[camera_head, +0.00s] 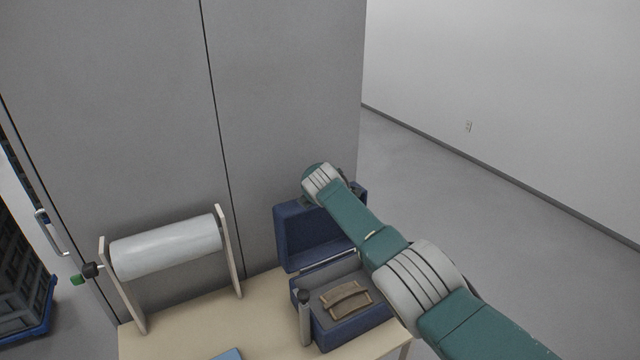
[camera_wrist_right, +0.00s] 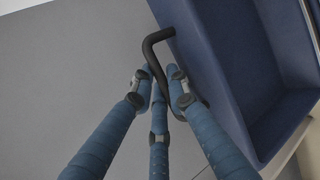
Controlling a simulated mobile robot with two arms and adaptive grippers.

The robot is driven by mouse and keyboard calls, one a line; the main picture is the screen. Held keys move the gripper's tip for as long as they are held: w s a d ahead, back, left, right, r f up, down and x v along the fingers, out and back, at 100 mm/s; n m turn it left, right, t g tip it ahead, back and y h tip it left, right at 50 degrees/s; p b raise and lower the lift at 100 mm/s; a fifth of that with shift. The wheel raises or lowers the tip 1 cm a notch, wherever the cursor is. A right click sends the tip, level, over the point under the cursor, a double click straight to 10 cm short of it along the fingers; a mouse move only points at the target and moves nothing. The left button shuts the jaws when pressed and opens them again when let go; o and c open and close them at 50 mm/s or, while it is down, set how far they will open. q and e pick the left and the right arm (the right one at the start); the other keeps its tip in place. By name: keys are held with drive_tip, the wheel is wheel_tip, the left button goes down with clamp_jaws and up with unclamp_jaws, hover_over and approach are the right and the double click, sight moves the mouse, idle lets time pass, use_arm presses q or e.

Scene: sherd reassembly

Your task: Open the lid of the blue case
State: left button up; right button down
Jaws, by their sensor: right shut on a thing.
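The blue case (camera_head: 345,334) stands on the table with its lid (camera_head: 290,237) raised, upright at the back. My right arm reaches across the case to the lid's top edge. In the wrist view, my right gripper (camera_wrist_right: 160,84) is shut on the black bent handle (camera_wrist_right: 149,46) at the edge of the blue lid (camera_wrist_right: 215,75). In the head view, my wrist hides most of that gripper and the handle. My left gripper is not in view.
A white roll (camera_head: 166,247) on a wooden stand is at the table's left. A grey upright cylinder (camera_head: 305,318) stands at the case's front left. A small blue item (camera_head: 228,354) lies at the front of the table (camera_head: 185,338). A grey wall panel (camera_head: 285,90) rises behind.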

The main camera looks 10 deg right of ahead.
drive_tip(key=shift+s+f, duration=0.15)
drive_tip(key=shift+f, duration=0.3)
drive_tip(key=c, duration=1.7)
unclamp_jaws()
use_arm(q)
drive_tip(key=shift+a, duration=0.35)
use_arm(e)
drive_tip(key=shift+r, duration=0.1)
drive_tip(key=shift+s+r, duration=0.1)
drive_tip(key=shift+r, duration=0.2)
drive_tip(key=shift+s+a+r, duration=0.1)
drive_tip(key=shift+s+r, duration=0.2)
drive_tip(key=shift+s, duration=0.15)
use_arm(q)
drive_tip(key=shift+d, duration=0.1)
use_arm(e)
drive_tip(key=v, duration=1)
drive_tip(key=shift+s+a, duration=0.1)
drive_tip(key=shift+s, duration=0.1)
